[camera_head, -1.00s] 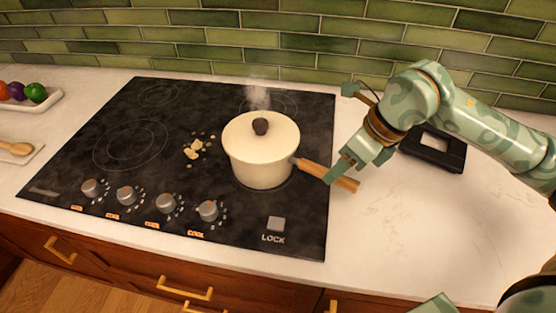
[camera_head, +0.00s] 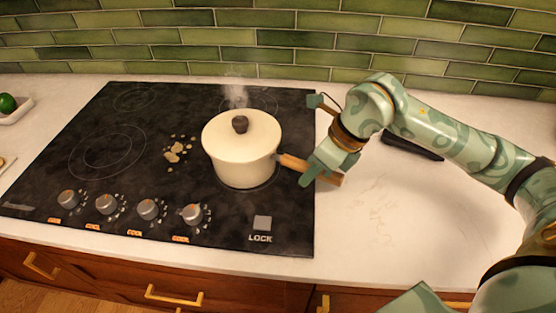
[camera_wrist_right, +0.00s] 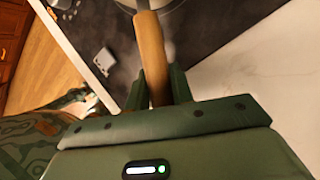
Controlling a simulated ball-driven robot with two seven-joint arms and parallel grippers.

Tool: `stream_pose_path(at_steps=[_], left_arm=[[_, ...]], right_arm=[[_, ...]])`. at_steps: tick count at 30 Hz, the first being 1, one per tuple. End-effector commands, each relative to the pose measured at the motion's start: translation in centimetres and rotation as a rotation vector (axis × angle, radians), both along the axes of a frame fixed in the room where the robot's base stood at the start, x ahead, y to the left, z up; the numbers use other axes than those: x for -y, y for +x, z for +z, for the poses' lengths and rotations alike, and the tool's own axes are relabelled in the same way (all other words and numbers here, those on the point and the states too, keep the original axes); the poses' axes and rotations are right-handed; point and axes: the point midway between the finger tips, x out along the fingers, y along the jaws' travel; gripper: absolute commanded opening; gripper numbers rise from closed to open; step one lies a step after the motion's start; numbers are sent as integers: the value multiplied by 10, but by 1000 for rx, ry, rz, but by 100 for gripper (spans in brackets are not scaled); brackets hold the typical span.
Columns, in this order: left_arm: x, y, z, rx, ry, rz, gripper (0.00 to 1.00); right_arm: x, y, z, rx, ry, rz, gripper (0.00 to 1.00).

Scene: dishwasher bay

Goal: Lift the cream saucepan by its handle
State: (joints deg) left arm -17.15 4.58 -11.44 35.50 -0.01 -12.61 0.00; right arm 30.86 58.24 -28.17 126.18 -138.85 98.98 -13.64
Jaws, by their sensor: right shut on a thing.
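The cream saucepan (camera_head: 240,150) stands on the right part of the black cooktop, with its lid and dark knob on. Steam rises behind it. Its wooden handle (camera_head: 293,162) points right, past the cooktop's edge. My right gripper (camera_head: 318,172) is shut on the handle, with its fingers on both sides of it. In the right wrist view the handle (camera_wrist_right: 151,50) runs up between the two fingers (camera_wrist_right: 160,88). I cannot make out a gap between pan and cooktop. My left gripper is not in view.
The cooktop (camera_head: 60,185) has several knobs in front and a LOCK button (camera_head: 262,223). A dark object (camera_head: 412,147) lies partly hidden behind my right arm. The white counter (camera_head: 385,220) at right is clear. Green tiles rise behind.

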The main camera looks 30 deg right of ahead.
Motion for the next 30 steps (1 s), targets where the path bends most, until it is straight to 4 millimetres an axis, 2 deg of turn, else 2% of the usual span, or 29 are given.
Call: stream_pose_path(at_steps=[8, 13, 17, 22, 25, 30], left_arm=[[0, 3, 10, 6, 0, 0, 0], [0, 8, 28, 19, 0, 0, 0], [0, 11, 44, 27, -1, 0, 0], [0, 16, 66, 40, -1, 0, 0], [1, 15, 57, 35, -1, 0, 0], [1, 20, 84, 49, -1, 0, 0]], right_arm=[[0, 1, 15, 10, 0, 1, 0], [0, 1, 40, 13, -1, 0, 0], [9, -17, 61, 9, -4, 1, 0], [24, -48, 103, 9, -8, 0, 0], [34, -70, 102, -1, -13, 3, 0], [42, -90, 120, -1, -8, 4, 0]])
